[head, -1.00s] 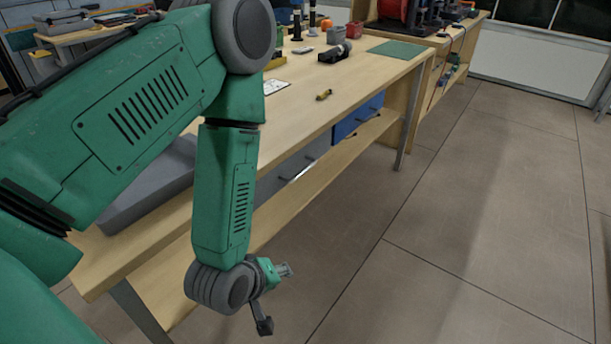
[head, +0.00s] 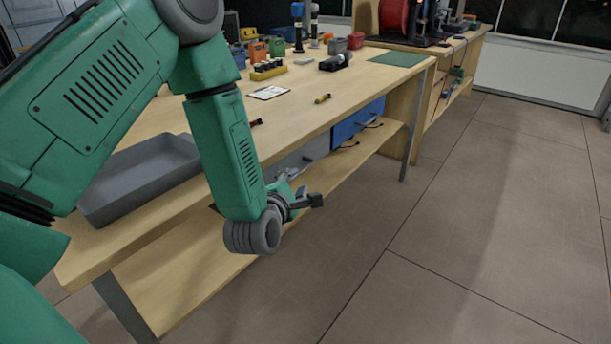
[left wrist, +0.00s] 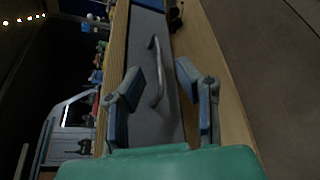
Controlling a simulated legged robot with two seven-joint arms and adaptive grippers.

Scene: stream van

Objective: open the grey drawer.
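The grey drawer (head: 290,160) sits under the workbench top, left of a blue drawer; my left forearm and gripper hide part of it in the head view. In the left wrist view the grey drawer front (left wrist: 146,50) fills the middle, with its bar handle (left wrist: 156,72) standing out from it. My left gripper (head: 302,193) is in front of the drawer. In the left wrist view its two fingers (left wrist: 158,76) are apart, with the handle showing between and beyond them; I cannot tell any contact. The drawer looks shut. My right gripper is not in view.
The blue drawer (head: 358,122) is to the right. A grey tray (head: 140,178), a clipboard (head: 269,93) and a yellow tool (head: 322,99) lie on the workbench (head: 220,150). A lower shelf (head: 190,285) runs beneath. The floor to the right is clear.

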